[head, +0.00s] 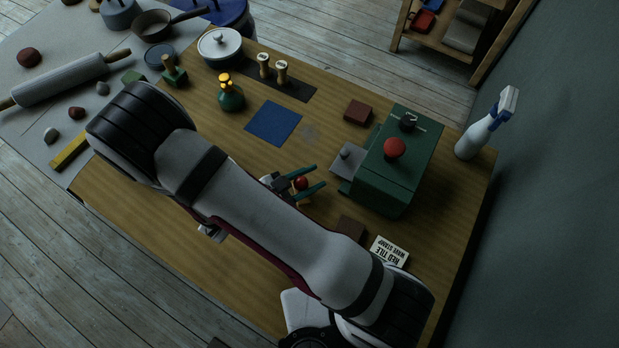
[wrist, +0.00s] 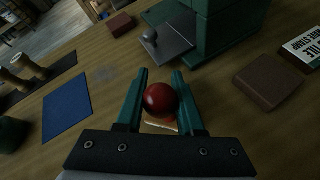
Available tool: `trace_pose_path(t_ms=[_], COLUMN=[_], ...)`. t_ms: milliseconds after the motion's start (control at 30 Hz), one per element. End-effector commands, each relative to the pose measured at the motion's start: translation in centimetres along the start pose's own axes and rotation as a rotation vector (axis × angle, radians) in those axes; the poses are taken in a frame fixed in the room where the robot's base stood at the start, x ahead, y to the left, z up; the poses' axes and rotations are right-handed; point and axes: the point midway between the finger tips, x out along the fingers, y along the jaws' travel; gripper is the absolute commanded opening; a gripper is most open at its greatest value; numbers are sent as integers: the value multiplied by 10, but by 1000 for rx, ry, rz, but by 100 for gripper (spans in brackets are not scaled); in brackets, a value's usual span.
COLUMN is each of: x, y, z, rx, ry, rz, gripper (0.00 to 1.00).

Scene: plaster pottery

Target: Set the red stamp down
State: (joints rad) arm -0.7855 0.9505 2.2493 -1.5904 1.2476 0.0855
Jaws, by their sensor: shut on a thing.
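The red stamp shows as a round red knob (head: 301,184) between the green fingers of my gripper (head: 319,175), over the wooden table. In the wrist view the red knob (wrist: 160,100) sits between both fingers of the gripper (wrist: 160,75), which is shut on it. A bit of orange and a pale edge show beneath the knob; the stamp's base is mostly hidden. I cannot tell if it touches the table. A white card (head: 389,252) reading "RED TILE WAVE STAMP" stands to the lower right, beside a flat brown tile (head: 350,229).
A green press (head: 400,165) with a red button stands right of my gripper. A blue square (head: 273,123) lies up and left. Two wooden-knobbed pieces (head: 273,69) stand on a dark strip (head: 295,88). A reddish block (head: 358,112) and a spray bottle (head: 485,128) are farther off.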

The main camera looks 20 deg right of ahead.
Motion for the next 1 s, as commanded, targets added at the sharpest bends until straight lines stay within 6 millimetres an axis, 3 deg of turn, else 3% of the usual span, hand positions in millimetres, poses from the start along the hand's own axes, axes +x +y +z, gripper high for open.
trace_pose_path(t_ms=[367, 400, 567, 867, 1000], x=[4, 4, 4, 3, -20], y=[-2, -2, -2, -2, 0], z=[-7, -8, -8, -5, -6], rx=[0, 1, 1, 2, 2], ry=[1, 1, 1, 1, 3], rz=[2, 2, 2, 2, 7], gripper=[0, 40, 67, 67, 67])
